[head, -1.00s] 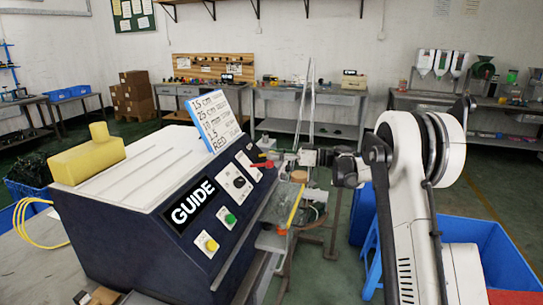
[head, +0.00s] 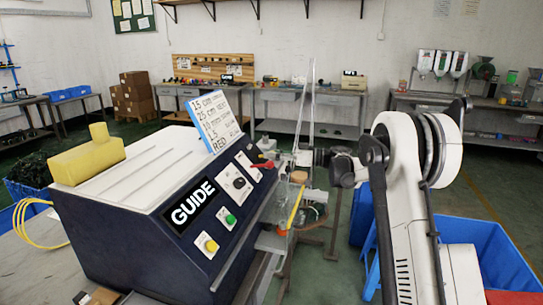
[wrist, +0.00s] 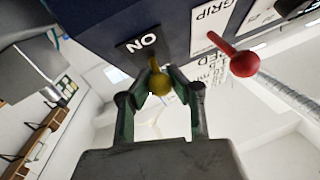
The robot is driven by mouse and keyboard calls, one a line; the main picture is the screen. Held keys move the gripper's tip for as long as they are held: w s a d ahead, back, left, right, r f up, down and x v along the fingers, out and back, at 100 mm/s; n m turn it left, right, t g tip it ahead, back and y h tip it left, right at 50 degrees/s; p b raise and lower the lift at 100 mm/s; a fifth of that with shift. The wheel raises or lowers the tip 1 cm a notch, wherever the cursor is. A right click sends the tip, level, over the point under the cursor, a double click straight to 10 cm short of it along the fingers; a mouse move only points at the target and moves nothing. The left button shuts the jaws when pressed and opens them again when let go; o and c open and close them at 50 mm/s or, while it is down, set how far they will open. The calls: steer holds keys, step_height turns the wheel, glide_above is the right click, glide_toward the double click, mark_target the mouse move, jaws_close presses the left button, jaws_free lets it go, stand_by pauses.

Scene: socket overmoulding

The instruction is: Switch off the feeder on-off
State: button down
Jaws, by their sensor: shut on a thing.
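The on-off switch is a small lever with a yellow knob (wrist: 160,86) beside a black label reading "ON", which appears upside down in the wrist view. My gripper (wrist: 158,72) is closed around this lever, a fingertip on each side of the knob. In the head view my gripper (head: 281,158) reaches in from the right to the upper end of the sloped panel. The dark blue control box (head: 130,235) marked "GUIDE" carries the panel. The lever's exact tilt is hard to tell.
A red-knobbed lever (wrist: 243,63) by the "GRIP" label sits close to the right of my fingers in the wrist view. Green (head: 230,218) and yellow (head: 211,246) buttons are lower on the panel. A white handwritten sign (head: 215,120) stands on the box.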

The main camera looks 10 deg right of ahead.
steer(key=r+h+p, duration=0.1)
steer(key=g+h+p, duration=0.1)
steer(key=shift+w+a+r+h, duration=0.1)
steer(key=shift+a+r+h, duration=0.2)
steer(key=shift+r+h, duration=0.1)
steer(key=shift+w+a+r+m+g+h+p, duration=0.1)
steer(key=shift+a+r+m+g+h+p, duration=0.15)
steer(key=shift+g+h+p, duration=0.25)
steer(key=shift+w+a+r+m+g+h+p, duration=0.15)
steer(key=shift+r+g+h+p, duration=0.15)
steer(key=shift+h+p, duration=0.4)
steer(key=h, duration=0.1)
steer(key=g+h+p, duration=0.1)
steer(key=a+p, duration=0.1)
steer(key=shift+w+r+h, duration=0.3)
steer(key=shift+h, duration=0.1)
steer(key=shift+w+a+r+g+h+p, duration=0.1)
steer(key=shift+a+g+h+p, duration=0.15)
steer(key=shift+h, duration=0.2)
steer(key=shift+w+a+g+h+p, duration=0.1)
steer(key=shift+g+h+p, duration=0.25)
steer(key=shift+h, duration=0.1)
steer(key=c, duration=1.5)
jaws_free()
steer(key=shift+a, duration=0.1)
